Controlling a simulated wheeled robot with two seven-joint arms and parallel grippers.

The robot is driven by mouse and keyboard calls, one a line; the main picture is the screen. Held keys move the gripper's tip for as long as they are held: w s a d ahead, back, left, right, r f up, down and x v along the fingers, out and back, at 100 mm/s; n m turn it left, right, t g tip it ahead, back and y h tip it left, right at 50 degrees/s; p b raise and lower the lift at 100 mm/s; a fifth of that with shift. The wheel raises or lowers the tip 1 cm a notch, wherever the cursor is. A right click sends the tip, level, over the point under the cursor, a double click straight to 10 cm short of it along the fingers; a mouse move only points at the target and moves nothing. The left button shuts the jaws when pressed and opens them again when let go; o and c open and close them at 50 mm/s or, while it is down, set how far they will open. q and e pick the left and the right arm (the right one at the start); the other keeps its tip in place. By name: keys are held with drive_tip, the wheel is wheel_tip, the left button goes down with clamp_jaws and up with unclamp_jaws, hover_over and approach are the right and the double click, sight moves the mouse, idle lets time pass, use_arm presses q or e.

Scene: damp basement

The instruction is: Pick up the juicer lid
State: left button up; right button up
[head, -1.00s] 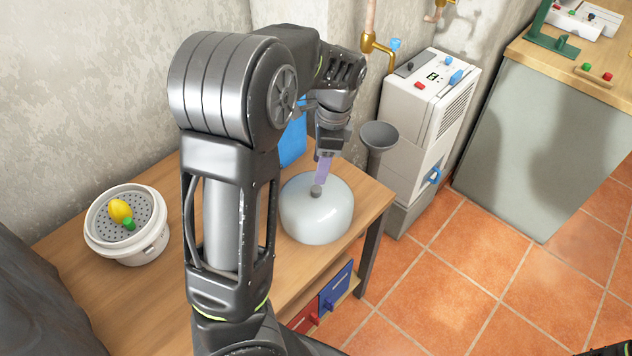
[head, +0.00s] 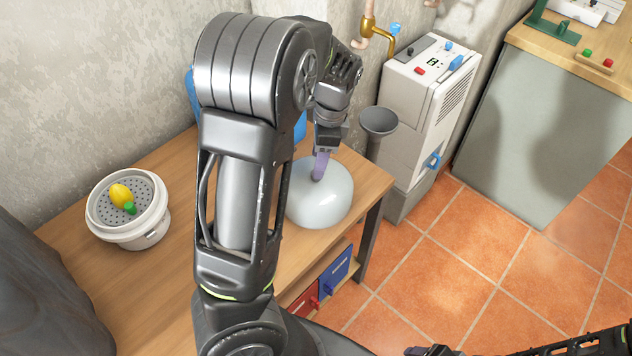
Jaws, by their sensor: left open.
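The juicer lid (head: 328,208), a smooth pale dome with a grey knob on top, rests on the wooden table near its right end. My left gripper (head: 318,174) points down over it with purple fingers at the knob. It is open, and the fingers hide most of the knob; I cannot tell if they touch it. My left forearm covers the lid's left edge. The white juicer (head: 150,238) stands open at the table's left, with a yellow and green piece (head: 121,196) on its perforated top. Part of my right gripper (head: 425,351) shows at the bottom edge.
The table (head: 70,200) has bare wood around the juicer. A blue object stands partly hidden behind my arm. A grey funnel (head: 378,122) and a white machine (head: 415,110) stand past the table's right end. Red and blue drawers (head: 336,270) are below. Tiled floor is open at right.

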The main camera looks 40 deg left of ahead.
sight(316, 185)
use_arm(q)
drive_tip(key=f, duration=0.4)
drive_tip(key=shift+a+f, duration=0.25)
drive_tip(key=shift+c, duration=0.5)
clamp_jaws()
idle(1.0)
